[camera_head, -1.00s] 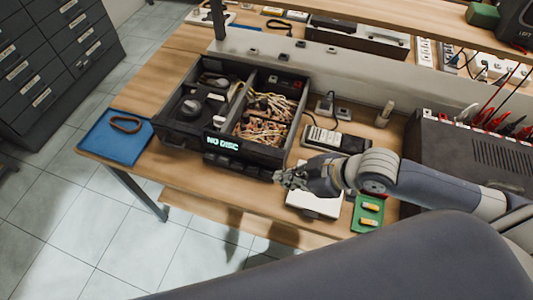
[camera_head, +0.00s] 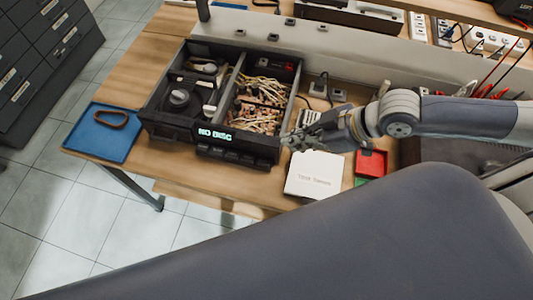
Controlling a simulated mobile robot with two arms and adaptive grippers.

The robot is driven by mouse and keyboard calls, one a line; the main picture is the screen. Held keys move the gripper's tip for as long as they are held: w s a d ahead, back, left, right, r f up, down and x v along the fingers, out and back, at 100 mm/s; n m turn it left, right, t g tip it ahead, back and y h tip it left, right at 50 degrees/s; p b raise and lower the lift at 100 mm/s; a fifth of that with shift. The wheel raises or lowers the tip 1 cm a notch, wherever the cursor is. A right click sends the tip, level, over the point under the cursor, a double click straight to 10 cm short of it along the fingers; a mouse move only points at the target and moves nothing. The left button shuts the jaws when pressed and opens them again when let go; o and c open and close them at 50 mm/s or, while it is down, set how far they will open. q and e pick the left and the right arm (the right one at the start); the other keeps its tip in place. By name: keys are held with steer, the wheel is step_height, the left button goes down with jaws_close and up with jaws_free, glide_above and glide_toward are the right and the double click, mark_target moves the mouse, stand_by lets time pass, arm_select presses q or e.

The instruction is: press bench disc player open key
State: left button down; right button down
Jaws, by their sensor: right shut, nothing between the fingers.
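The disc player (camera_head: 180,138) is a wide black unit on the wooden bench, with a lit "NO DISC" display (camera_head: 215,134) on its front. A row of dark keys (camera_head: 232,154) runs below the display; their labels are too small to read. Its top shows open compartments with a dark round part and bundles of wires. My right gripper (camera_head: 288,141) is shut and empty at the player's front right corner, close to the right end of the key row. I cannot tell whether it touches the player. My left gripper is not in view.
A white box (camera_head: 315,174) lies just below my right gripper. A red tray (camera_head: 371,163) sits to its right. A blue tray (camera_head: 88,139) with a brown loop (camera_head: 112,118) is at the bench's left end. A long grey ledge (camera_head: 350,62) runs behind the player.

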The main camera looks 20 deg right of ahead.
steer(key=p, duration=0.2)
glide_above(266, 163)
step_height(266, 163, down, 6)
steer(key=shift+d+f, duration=0.15)
steer(key=shift+f, duration=0.1)
step_height(266, 163, down, 4)
steer(key=shift+r+p, duration=0.25)
steer(key=shift+p, duration=0.25)
steer(key=shift+f, duration=0.5)
